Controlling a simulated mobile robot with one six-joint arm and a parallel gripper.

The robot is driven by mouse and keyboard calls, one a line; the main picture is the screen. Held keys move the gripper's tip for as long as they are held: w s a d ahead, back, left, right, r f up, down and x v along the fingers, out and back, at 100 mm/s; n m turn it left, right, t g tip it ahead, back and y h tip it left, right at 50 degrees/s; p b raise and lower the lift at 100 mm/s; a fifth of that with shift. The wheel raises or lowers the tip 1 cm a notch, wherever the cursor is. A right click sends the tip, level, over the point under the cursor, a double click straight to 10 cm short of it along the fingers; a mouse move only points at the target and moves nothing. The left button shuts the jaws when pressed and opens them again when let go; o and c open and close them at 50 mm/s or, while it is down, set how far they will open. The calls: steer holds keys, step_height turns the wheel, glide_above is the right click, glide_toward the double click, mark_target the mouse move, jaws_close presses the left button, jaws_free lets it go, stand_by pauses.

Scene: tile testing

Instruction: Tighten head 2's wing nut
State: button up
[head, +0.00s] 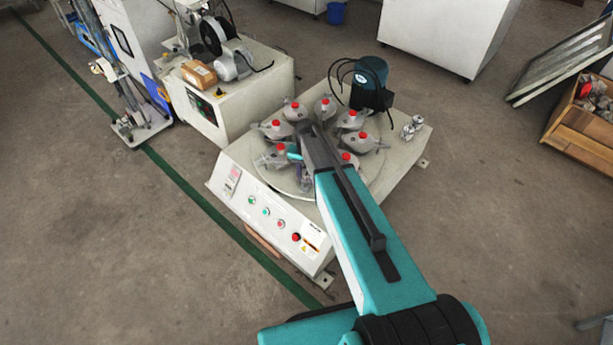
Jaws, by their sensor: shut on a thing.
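A round turntable (283,179) on a pale test machine carries a ring of grey heads with red knobs, such as the back-left head (294,109) and the left head (273,129). I cannot read numbers, so which is head 2 is unclear. My teal and dark arm reaches over the table from the lower right and covers its front middle. My gripper (281,157) shows only in part, low at the front-left head (268,161), left of my arm. It is shut at that head's wing nut; the nut itself is too small and covered to make out.
A front panel (268,212) has buttons and a display. A dark motor (370,84) stands at the machine's back, with small metal parts (412,127) on its right. Another machine (235,95) stands close on the left.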

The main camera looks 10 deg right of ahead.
stand_by(0.3)
steer(key=o, duration=1)
steer(key=shift+o, duration=0.2)
step_height(320, 180, up, 14)
stand_by(0.3)
steer(key=shift+f, duration=0.1)
stand_by(0.4)
